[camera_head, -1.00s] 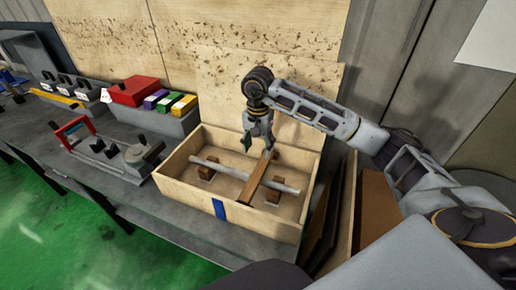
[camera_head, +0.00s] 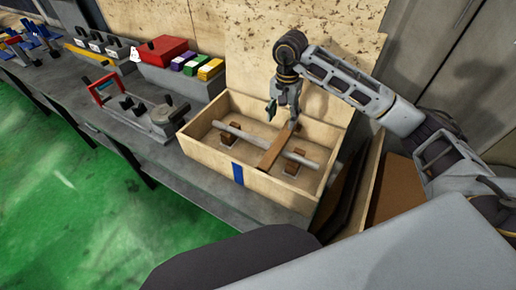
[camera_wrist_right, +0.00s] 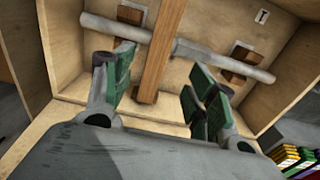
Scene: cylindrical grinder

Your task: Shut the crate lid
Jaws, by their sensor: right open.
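The open wooden crate (camera_head: 213,160) stands on the grey bench with a blue stripe on its front wall. A metal shaft (camera_head: 247,137) lies inside across wooden blocks, with a brown wooden bar (camera_head: 273,151) crossing over it. A plywood panel (camera_head: 250,62) stands upright behind the crate and looks like its raised lid; its lower edge is partly hidden. My right gripper (camera_head: 283,110) points down near the crate's back wall, open and empty. In the right wrist view its green-padded fingers (camera_wrist_right: 163,90) are spread, with the bar and shaft beyond them. My left gripper is not in view.
A red box (camera_head: 162,49) and several coloured boxes stand on a grey block to the left. Brown boards (camera_head: 396,190) stand right of the crate. Green floor is clear in front.

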